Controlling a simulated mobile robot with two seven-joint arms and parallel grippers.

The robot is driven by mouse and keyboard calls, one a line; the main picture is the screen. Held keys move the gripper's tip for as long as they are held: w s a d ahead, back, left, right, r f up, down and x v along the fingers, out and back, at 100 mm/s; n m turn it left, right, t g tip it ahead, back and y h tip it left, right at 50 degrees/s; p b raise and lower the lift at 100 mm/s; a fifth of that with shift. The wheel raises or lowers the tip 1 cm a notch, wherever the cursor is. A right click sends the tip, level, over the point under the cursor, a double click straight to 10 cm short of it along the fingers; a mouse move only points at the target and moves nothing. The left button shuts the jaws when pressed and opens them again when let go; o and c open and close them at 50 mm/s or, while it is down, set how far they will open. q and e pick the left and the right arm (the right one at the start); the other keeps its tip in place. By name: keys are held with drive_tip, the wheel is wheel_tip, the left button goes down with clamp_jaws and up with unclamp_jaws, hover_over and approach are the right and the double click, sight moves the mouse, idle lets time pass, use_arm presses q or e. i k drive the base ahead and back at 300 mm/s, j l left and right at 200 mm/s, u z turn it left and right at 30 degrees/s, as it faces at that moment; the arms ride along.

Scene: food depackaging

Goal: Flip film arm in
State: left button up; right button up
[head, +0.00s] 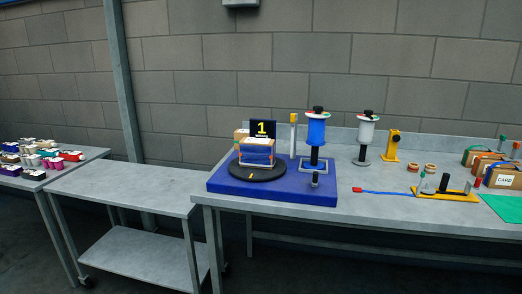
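A wrapping station with a blue base (325,192) stands on the grey workbench (370,215). A thin white post (293,140) with a yellow top stands between box and roll. I cannot tell for sure which part is the film arm. Neither of my grippers shows in the head view.
A white roll (365,132) on a stand, a yellow bracket (392,146), tape rolls (419,167), a yellow-based device (445,193) and boxes (480,160) are on the right. A bare lower table (125,188) is left. The side table (45,175) holds several small packs.

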sight(293, 116)
drive_tip(key=i+j+z, duration=0.3)
drive_tip(key=i+j, duration=0.25)
drive_tip(key=i+j+z, duration=0.25)
drive_tip(key=i+j, duration=0.3)
drive_tip(key=j, duration=0.15)
